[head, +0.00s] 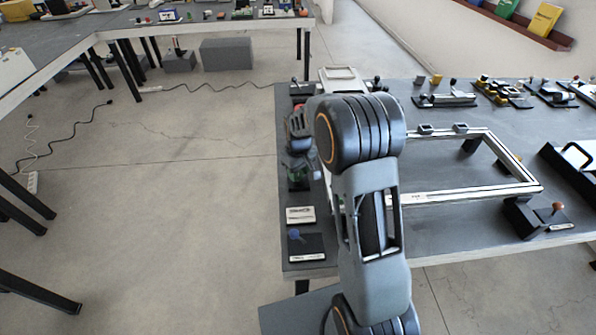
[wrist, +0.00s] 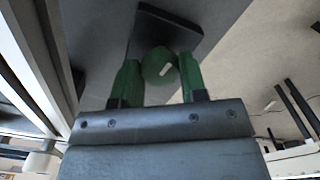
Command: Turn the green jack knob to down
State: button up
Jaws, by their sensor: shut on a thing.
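The green jack knob (wrist: 157,63) is round with a short white mark on its face, in the wrist view. It sits in front of a dark base plate (wrist: 185,22). My gripper (wrist: 160,72) has its two green-looking fingers on either side of the knob, shut on it. In the head view my gripper (head: 297,165) is at the left edge of the table, pointing down over a small dark device with a bit of green showing. My own arm and wrist hide part of that area. The knob's up or down setting cannot be read.
The grey table (head: 430,240) holds a light metal frame (head: 470,195) right of my arm. A blue-knobbed device (head: 306,246) and a white-labelled block (head: 300,215) stand along the left edge, nearer. Several devices line the back right. Open floor (head: 170,220) lies left.

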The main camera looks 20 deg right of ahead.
jog(key=shift+n, duration=0.5)
jog(key=shift+r, duration=0.1)
jog(key=o, duration=0.9)
notch_tip(320, 180, up, 14)
jog(key=shift+f, duration=0.15)
dwell(0.7)
